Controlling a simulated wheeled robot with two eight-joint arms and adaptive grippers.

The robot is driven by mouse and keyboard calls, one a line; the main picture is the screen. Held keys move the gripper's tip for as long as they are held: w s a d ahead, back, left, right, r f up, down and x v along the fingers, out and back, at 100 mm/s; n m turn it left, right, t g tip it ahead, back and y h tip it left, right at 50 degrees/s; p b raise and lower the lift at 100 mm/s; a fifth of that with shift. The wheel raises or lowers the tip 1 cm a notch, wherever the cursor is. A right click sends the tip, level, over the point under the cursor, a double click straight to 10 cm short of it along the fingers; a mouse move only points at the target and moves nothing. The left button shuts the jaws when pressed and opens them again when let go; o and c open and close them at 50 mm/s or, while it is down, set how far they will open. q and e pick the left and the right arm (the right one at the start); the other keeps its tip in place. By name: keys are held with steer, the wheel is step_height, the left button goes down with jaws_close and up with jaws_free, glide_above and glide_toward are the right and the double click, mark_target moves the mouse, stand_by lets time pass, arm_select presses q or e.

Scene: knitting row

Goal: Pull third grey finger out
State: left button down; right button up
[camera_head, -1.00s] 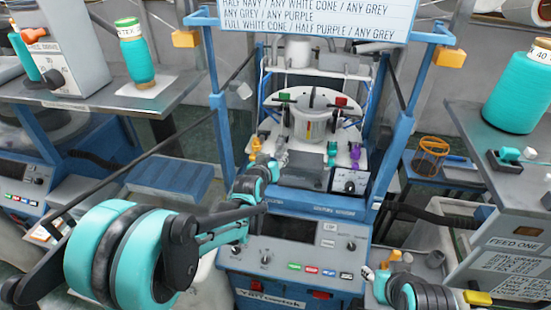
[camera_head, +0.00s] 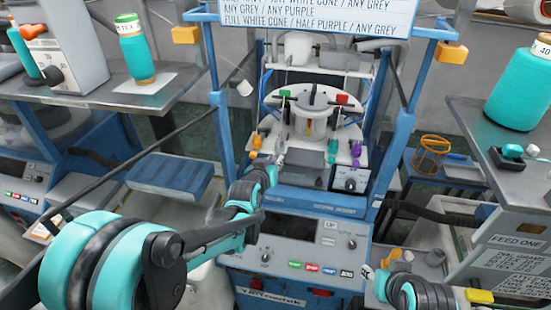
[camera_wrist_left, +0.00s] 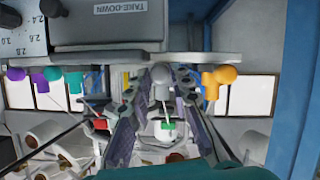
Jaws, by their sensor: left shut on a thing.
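In the left wrist view a grey finger (camera_wrist_left: 160,76) with a rounded knob hangs from the machine plate's edge. My left gripper (camera_wrist_left: 160,82) is shut on it, with one jaw on each side. In the head view my left gripper (camera_head: 272,166) is at the front of the knitting machine's white plate (camera_head: 305,160), and grey pieces (camera_head: 279,146) show just behind it. The gripped finger is mostly hidden there. Part of my right arm (camera_head: 420,294) shows at the lower right; its jaws cannot be made out.
Orange fingers (camera_head: 256,141) stand left of the grey ones, also beside my gripper in the wrist view (camera_wrist_left: 218,78). Teal (camera_head: 332,148) and purple (camera_head: 356,150) fingers stand to the right. A dial box (camera_head: 350,179) sits at the plate's front right. Blue posts (camera_head: 222,130) flank the machine.

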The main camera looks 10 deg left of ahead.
arm_select(q)
steer(key=c, duration=1.3)
jaws_free()
steer(key=shift+s, duration=0.15)
steer(key=shift+c, duration=0.2)
steer(key=shift+s, duration=0.1)
steer(key=v, duration=1.2)
steer(key=s+a+f+g+b, duration=0.1)
steer(key=s+f+g+b, duration=0.2)
steer(key=s+f+b, duration=0.6)
steer(key=s+a+f+m+g+y+b, duration=0.1)
steer(key=s+a+f+g+b, duration=0.1)
steer(key=s+f+b, duration=0.8)
step_height(320, 180, down, 8)
steer(key=shift+s+a+f+g+y+b, duration=0.2)
steer(key=shift+s+g+y+b, duration=0.1)
steer(key=shift+g+b, duration=0.4)
